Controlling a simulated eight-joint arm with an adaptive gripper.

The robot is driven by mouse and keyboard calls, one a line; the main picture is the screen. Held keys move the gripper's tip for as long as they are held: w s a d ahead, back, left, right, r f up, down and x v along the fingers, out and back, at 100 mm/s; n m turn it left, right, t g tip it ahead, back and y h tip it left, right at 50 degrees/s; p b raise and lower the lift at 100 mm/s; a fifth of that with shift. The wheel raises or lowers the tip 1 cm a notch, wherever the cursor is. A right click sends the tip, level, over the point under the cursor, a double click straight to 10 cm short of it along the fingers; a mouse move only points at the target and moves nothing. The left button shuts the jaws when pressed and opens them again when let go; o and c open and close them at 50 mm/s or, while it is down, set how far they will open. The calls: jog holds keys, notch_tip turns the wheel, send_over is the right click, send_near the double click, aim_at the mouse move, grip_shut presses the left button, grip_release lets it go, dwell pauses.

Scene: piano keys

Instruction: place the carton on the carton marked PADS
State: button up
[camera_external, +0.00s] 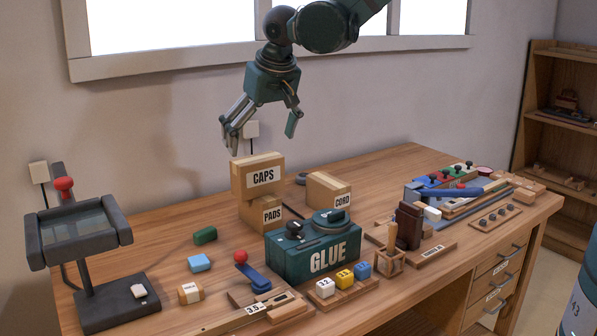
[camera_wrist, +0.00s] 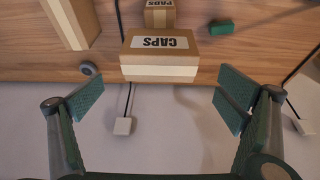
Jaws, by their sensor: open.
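The carton marked CAPS (camera_external: 263,177) sits on top of the carton marked PADS (camera_external: 272,215), slightly offset to its left. The PADS label shows below it, while most of its top is covered. In the wrist view, the CAPS carton (camera_wrist: 160,55) is upside down in the picture, with the PADS carton (camera_wrist: 160,14) beyond it. My gripper (camera_external: 262,138) is open and empty above the CAPS carton, with its fingers apart and not touching it. In the wrist view, the open fingers (camera_wrist: 160,98) stand either side of the space in front of the CAPS carton.
A carton marked CORD (camera_external: 328,190) stands to the right of the stack. The green GLUE box (camera_external: 315,253) is in front. A green block (camera_external: 205,236) lies left of the stack. The wall is close behind; the tabletop left of the stack is fairly clear.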

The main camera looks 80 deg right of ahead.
jog(key=shift+r, duration=0.1)
jog(key=s+a+r+n+t+y, duration=0.15)
jog(key=s+a+r+n, duration=0.35)
jog(key=s+a+r, duration=1.35)
jog(key=s+a+f+n+t+y, duration=0.1)
jog(key=s+a, duration=0.3)
jog(key=s, duration=0.7)
jog(key=s+a+f+n+t, duration=0.1)
jog(key=s+a+n, duration=0.2)
jog(key=s, duration=0.9)
jog(key=a, duration=0.2)
jog(key=shift+s+a+t+y, duration=0.2)
jog(key=shift+a+t+y, duration=0.1)
jog(key=shift+t+y, duration=0.05)
